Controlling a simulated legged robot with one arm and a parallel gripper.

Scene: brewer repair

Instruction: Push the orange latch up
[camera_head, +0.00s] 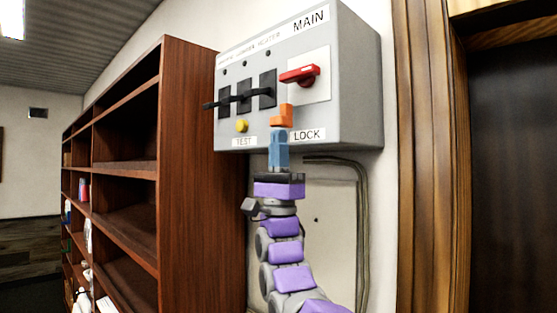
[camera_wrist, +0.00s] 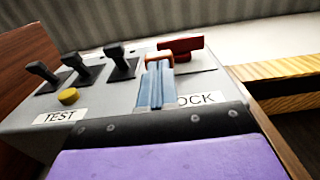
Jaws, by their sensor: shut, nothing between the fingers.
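The orange latch (camera_head: 285,115) is on the front of the grey control box (camera_head: 353,100), just below the red MAIN switch (camera_head: 303,74) and above the LOCK label (camera_head: 307,135). My gripper (camera_head: 279,132) is shut and empty, with its blue fingers pointing up and their tips at the latch's lower end. In the wrist view, the latch (camera_wrist: 158,56) shows just beyond the fingertips (camera_wrist: 157,70). The fingers hide part of the latch and of the label. I cannot tell for sure whether the tips touch the latch.
Several black switches (camera_head: 268,88) and a yellow TEST button (camera_head: 242,126) are on the box's left part. A brown bookshelf (camera_head: 200,180) stands close on the left. A wooden door frame (camera_head: 430,160) is on the right. A grey cable (camera_head: 362,220) runs down the wall below the box.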

